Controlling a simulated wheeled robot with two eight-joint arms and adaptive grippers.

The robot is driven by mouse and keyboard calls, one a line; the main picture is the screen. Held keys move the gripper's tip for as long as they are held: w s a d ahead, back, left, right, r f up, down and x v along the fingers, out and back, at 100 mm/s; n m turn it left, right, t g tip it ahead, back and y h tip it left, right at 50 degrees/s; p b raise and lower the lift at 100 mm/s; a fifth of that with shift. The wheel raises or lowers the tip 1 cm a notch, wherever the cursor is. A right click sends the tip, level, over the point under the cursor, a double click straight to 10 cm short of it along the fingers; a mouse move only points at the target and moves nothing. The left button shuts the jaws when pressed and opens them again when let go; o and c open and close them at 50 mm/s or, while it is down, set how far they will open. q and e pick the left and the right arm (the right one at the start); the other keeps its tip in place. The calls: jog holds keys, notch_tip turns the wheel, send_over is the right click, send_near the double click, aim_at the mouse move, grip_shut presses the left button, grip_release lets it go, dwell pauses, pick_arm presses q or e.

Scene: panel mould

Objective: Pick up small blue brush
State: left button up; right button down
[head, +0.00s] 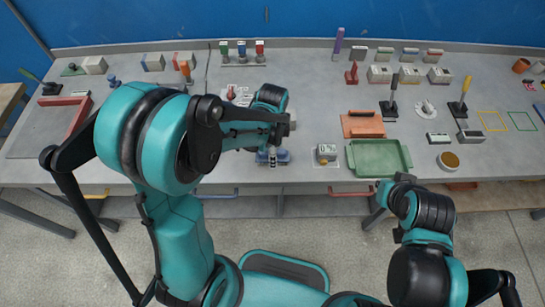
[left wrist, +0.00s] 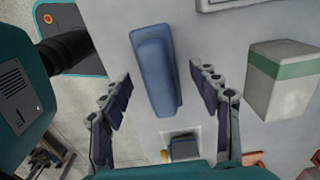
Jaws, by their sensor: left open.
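The small blue brush (left wrist: 157,68) shows in the left wrist view as a long blue block with rounded edges, lying on the grey table. My left gripper (left wrist: 161,80) is open, with one finger on each side of the brush and a visible gap at both sides. In the head view my left gripper (head: 272,157) is low over the table near its front edge, and the brush is hard to tell from the fingers there. My right gripper (head: 396,183) is at the table's front edge; its fingers are not clear.
A white box with a green stripe (left wrist: 283,81) stands right of the fingers in the left wrist view. In the head view a small display device (head: 326,153), a green tray (head: 380,157) and an orange tray (head: 362,124) lie to the right. Colored bottles (head: 242,50) stand at the back.

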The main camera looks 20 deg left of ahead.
pick_arm(q)
jog(key=c, duration=1.4)
jog(key=shift+r, duration=0.1)
jog(key=shift+r, duration=0.55)
jog(key=r+p, duration=0.1)
jog(key=r, duration=0.1)
jog(key=d+r+p, duration=0.1)
jog(key=r, duration=0.1)
jog(key=shift+s+d, duration=0.15)
jog(key=shift+s, duration=0.05)
jog(key=s+d+r+p, duration=0.2)
jog(key=d+r, duration=0.3)
jog(key=d, duration=0.5)
jog(key=shift+s+r+p, duration=0.3)
jog(key=shift+r, duration=0.1)
jog(key=o, duration=0.3)
